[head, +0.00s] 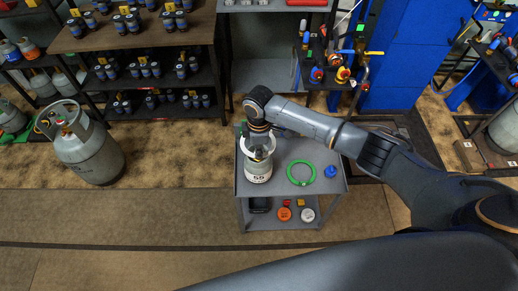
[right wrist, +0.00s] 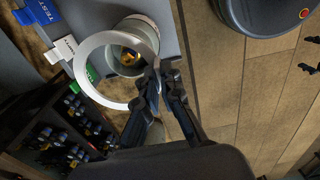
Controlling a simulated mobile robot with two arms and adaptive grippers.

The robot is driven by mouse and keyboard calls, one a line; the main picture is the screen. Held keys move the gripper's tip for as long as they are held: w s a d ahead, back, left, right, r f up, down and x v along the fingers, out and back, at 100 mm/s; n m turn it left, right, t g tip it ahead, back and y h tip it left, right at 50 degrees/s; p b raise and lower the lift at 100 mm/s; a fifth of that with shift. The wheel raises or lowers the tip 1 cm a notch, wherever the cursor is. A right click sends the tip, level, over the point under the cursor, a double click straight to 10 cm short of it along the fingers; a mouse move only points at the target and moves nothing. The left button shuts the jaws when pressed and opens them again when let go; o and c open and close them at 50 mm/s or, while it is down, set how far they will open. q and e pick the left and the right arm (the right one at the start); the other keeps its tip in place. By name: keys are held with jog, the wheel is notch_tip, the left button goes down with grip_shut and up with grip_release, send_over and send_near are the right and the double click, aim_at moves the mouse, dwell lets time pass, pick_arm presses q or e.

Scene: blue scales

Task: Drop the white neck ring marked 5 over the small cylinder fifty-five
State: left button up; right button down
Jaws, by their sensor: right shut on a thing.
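The small cylinder fifty-five (head: 258,174) stands upright on the grey cart's left part, its "55" label facing the front. My right gripper (head: 262,135) is over its top and shut on the white neck ring (head: 243,147). In the right wrist view the fingers (right wrist: 156,82) pinch the ring's edge (right wrist: 80,72). The cylinder's collar and brass valve (right wrist: 129,57) show partly through the ring, off towards its upper right. The ring looks above the collar; the exact gap cannot be told. Its mark 5 is not readable. My left gripper is not in view.
On the cart (head: 294,198) a green ring (head: 301,173) and a blue object (head: 331,171) lie to the right of the cylinder. Orange and white round items sit on the lower shelf. A large grey cylinder (head: 88,150) stands on the floor at left. Loaded shelves stand behind.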

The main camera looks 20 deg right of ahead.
jog(key=shift+p, duration=0.35)
jog(key=shift+f, duration=0.2)
notch_tip(320, 180, down, 7)
jog(key=b, duration=0.5)
dwell(1.8)
jog(key=shift+f, duration=0.25)
jog(key=c, duration=1.4)
grip_release()
jog(key=shift+c, duration=0.2)
jog(key=shift+r, duration=0.15)
